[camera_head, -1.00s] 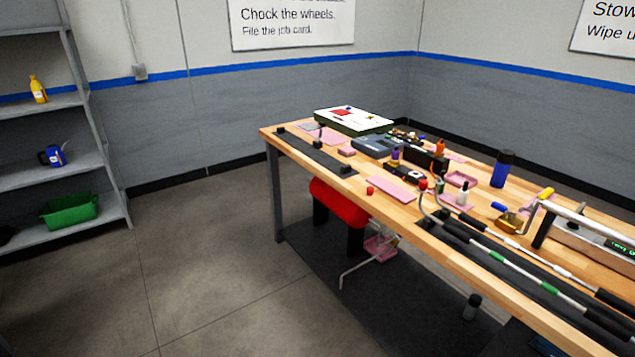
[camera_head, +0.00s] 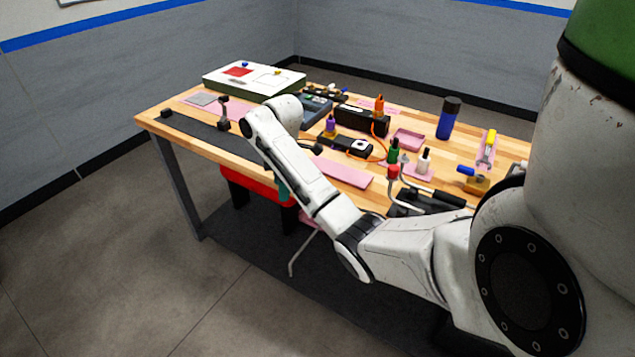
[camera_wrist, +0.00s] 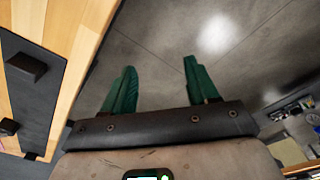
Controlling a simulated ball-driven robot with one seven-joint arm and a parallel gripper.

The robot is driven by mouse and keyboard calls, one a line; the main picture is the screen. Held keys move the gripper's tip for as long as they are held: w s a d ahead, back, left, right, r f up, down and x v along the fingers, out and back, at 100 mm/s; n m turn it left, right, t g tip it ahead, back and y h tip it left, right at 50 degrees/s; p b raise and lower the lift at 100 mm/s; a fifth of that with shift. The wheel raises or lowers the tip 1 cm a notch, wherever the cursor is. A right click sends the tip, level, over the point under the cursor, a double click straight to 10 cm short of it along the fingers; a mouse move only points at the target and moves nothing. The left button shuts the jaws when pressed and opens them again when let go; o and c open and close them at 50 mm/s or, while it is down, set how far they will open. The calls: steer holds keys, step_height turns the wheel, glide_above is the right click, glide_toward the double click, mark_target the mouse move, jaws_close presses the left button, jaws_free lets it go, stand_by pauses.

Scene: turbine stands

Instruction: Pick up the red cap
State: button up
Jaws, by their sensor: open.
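The small red cap is not visible now; an earlier head view shows it near the bench's front edge by a pink mat (camera_head: 343,173), where my arm now blocks the view. A different red knob (camera_head: 392,171) tops a bent metal tool further right. My gripper's green fingers (camera_wrist: 160,65) are apart and empty in the wrist view, over the floor beside the bench edge. In the head view a green finger (camera_head: 283,191) shows partly behind my forearm, in front of the bench.
The wooden bench (camera_head: 160,121) holds a white-topped case (camera_head: 255,80), a blue bottle (camera_head: 449,118), a white bottle (camera_head: 424,160) and a black box (camera_head: 362,120). A red item (camera_head: 247,187) hangs under the bench. The floor at left is clear.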

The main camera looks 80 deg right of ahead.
steer(key=s+d+r+g, duration=0.1)
steer(key=s+d+r, duration=0.5)
steer(key=d, duration=0.4)
steer(key=shift+n, duration=0.3)
steer(key=f+b, duration=0.1)
steer(key=f, duration=0.1)
steer(key=s+f+b, duration=0.1)
steer(key=f, duration=0.1)
steer(key=f+b, duration=0.2)
steer(key=shift+s+d, duration=0.2)
steer(key=shift+s, duration=0.05)
steer(key=shift+a+f+p, duration=0.1)
steer(key=shift+f+p, duration=0.45)
steer(key=shift+f, duration=2.15)
jaws_close()
